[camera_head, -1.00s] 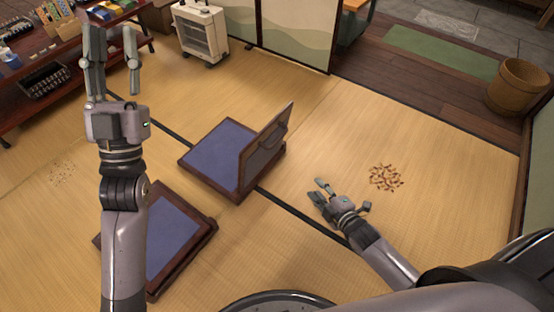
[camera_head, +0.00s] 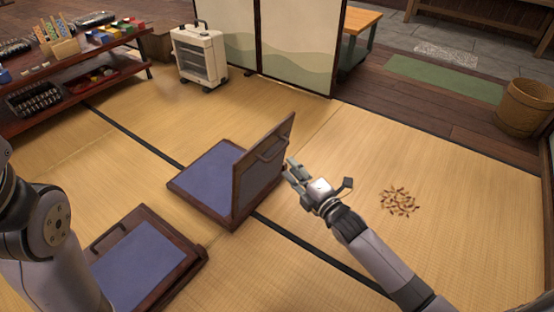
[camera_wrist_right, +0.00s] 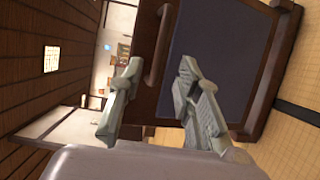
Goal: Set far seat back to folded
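The far seat has a blue cushion (camera_head: 208,172) in a dark wooden frame. Its back (camera_head: 262,180) stands raised and tilted, with a handle (camera_head: 268,150) on the side facing me. My right gripper (camera_head: 291,168) is beside the right edge of the back. In the right wrist view its two fingers (camera_wrist_right: 160,75) are apart with nothing between them. The handle (camera_wrist_right: 159,45) shows just beyond the fingertips, on the wooden frame beside a dark panel (camera_wrist_right: 220,45). I see no clear contact. My left arm shows at the left edge; its gripper is out of view.
A near seat (camera_head: 140,265) lies flat at lower left, close to my left arm. A white heater (camera_head: 199,55) and screens (camera_head: 295,45) stand behind. Scattered brown bits (camera_head: 399,201) lie on the tatami at right. A low shelf (camera_head: 70,70) is at far left.

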